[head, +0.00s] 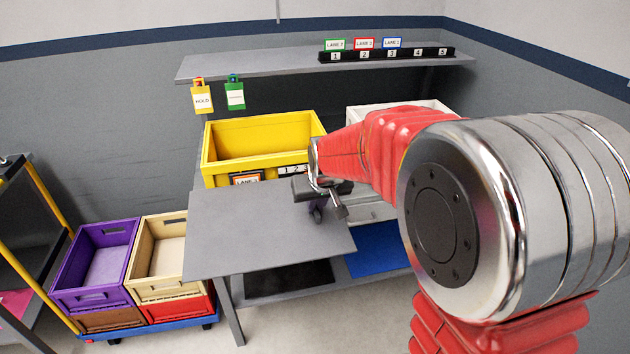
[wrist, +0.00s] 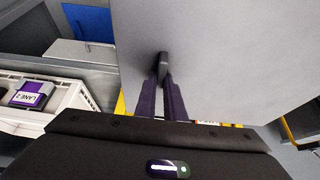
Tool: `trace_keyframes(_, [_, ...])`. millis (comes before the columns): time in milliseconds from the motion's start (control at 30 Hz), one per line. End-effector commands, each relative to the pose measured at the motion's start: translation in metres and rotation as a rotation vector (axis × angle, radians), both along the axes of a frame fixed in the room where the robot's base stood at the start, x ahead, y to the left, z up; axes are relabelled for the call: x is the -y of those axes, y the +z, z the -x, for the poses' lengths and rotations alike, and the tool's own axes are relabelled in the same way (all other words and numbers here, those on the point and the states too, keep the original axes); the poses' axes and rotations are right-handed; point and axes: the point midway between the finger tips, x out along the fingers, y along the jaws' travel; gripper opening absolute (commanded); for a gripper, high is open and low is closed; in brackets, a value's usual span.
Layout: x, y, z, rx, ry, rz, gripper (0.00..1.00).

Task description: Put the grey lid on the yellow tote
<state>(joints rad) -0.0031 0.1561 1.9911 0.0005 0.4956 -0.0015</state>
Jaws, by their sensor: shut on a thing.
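The grey lid (head: 265,232) is a large flat plate in front of the yellow tote in the head view. It hides the tote's lower front. My gripper (head: 318,192) is at the lid's right part, and its fingers (wrist: 163,95) are shut on the lid's small dark handle (wrist: 162,65) in the wrist view. The lid also fills much of the wrist view (wrist: 235,60). The yellow tote (head: 265,132) stands behind the lid, with its top open. Slivers of yellow show behind the fingers in the wrist view.
A white tote (head: 400,108) stands right of the yellow one, partly behind my arm. A grey shelf (head: 270,65) with numbered tags runs above. Purple (head: 95,265) and tan (head: 160,260) crates stand stacked at left. A yellow-framed cart (head: 45,215) is at far left.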

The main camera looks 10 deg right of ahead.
Motion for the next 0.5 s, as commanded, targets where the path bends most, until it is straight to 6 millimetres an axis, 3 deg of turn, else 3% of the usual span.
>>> trace_keyframes(300, [0.001, -0.070, 0.026, 0.000, -0.002, -0.001, 0.00])
trace_keyframes(500, [0.001, -0.084, 0.031, 0.004, -0.003, -0.001, 0.00])
